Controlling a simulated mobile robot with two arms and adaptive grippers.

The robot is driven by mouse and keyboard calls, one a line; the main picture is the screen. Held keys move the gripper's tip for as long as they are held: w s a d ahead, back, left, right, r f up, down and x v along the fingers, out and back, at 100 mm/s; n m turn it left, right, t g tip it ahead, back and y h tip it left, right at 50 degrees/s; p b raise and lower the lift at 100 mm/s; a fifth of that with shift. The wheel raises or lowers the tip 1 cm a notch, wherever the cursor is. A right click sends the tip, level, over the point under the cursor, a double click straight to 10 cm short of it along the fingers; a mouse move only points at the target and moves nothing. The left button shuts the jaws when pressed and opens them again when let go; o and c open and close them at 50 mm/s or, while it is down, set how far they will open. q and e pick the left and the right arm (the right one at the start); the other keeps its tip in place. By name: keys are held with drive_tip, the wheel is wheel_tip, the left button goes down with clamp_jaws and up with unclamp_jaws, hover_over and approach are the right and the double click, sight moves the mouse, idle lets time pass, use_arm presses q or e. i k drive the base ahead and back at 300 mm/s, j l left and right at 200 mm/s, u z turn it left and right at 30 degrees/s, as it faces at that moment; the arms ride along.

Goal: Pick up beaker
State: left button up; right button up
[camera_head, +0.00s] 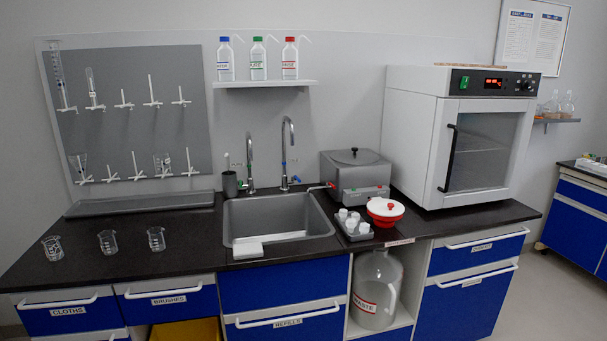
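Three clear glass beakers stand upright on the black counter left of the sink. The left beaker (53,248) is nearest the counter's left end. The middle beaker (108,242) and the right beaker (156,239) stand apart from it and from each other. They look empty. Neither of my grippers shows in the head view, so nothing is seen holding a beaker.
The sink (279,221) lies right of the beakers, with two tall taps behind it. A drying rack (132,126) with pegs and glassware hangs above a drip tray (140,202). A white oven (457,135) stands at right. The counter around the beakers is clear.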

sight(52, 248)
drive_tip(key=u, duration=1.1)
